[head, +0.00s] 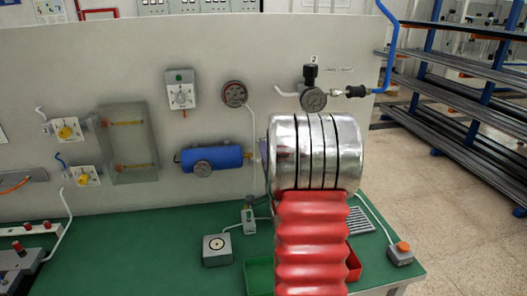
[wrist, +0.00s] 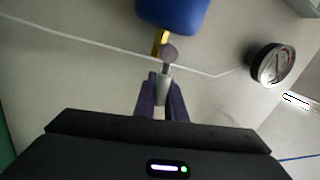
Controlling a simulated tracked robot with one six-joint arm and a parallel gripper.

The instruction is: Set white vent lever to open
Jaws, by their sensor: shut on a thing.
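The white vent lever (wrist: 165,83) shows in the wrist view as a short pale handle on a round grey pivot. The pivot sits by the brass fitting at the end of the blue tank (wrist: 172,12). My gripper (wrist: 162,96) has its two purple fingers closed on the sides of the handle. In the head view the blue tank (head: 215,158) is mounted on the grey panel. There my silver wrist and red arm sleeve hide the lever and nearly all of the gripper. Which setting the lever is in cannot be told.
A round gauge (head: 234,94) is above the tank; it also shows in the wrist view (wrist: 272,64). A regulator (head: 312,98) with a blue hose is on the panel's right. Green and red bins (head: 259,275) stand on the green bench, partly behind my arm. Thin white tubing crosses the panel.

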